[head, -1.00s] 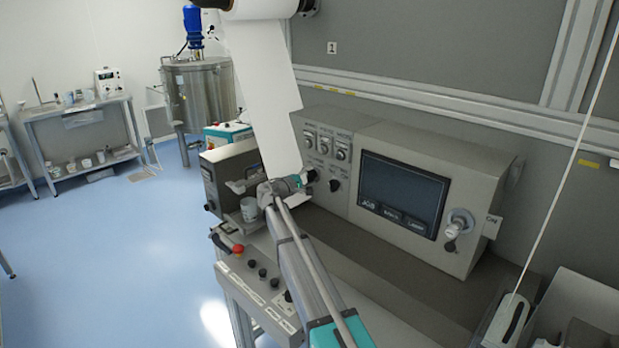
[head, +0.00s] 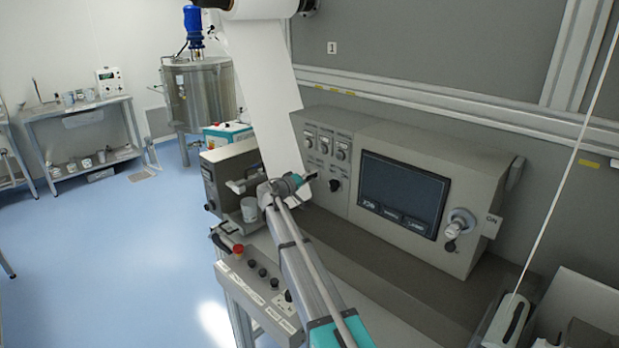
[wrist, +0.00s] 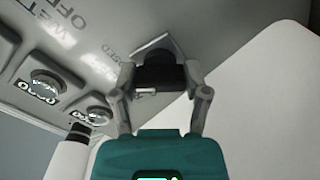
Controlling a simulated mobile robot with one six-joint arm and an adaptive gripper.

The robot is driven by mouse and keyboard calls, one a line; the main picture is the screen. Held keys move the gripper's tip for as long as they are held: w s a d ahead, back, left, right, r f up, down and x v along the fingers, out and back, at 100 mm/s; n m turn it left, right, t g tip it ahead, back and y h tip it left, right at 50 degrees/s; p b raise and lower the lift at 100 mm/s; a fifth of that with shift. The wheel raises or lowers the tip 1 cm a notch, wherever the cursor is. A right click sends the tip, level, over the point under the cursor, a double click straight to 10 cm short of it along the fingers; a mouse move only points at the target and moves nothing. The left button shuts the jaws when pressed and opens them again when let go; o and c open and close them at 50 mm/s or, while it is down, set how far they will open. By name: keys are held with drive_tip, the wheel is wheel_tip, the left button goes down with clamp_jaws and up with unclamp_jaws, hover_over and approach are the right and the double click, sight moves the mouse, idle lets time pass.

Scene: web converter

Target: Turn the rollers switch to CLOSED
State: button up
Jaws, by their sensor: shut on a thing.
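In the wrist view my gripper (wrist: 160,84) has its two fingers on either side of a black knob (wrist: 160,66) on the grey panel, and it is shut on that knob. A pale pointed plate shows behind the knob. Small lettering that seems to end in "SED" is printed beside it, so it appears to be the rollers switch. Which way the knob points is hard to tell. In the head view my gripper (head: 308,177) is at the left part of the control panel (head: 350,211), and my arm hides the knob there.
A second black knob (head: 335,185) is just right of my gripper. A white web (head: 265,100) hangs close behind my gripper. A cup (head: 249,209) and a button box (head: 262,283) are left of my arm.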

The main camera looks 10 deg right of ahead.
idle(0.4)
drive_tip(key=o, duration=1.2)
drive_tip(key=shift+c, duration=0.2)
drive_tip(key=shift+s+a, duration=0.1)
drive_tip(key=shift+a, duration=0.05)
drive_tip(key=v, duration=1.1)
drive_tip(key=shift+s+a, duration=0.2)
drive_tip(key=shift+a, duration=0.15)
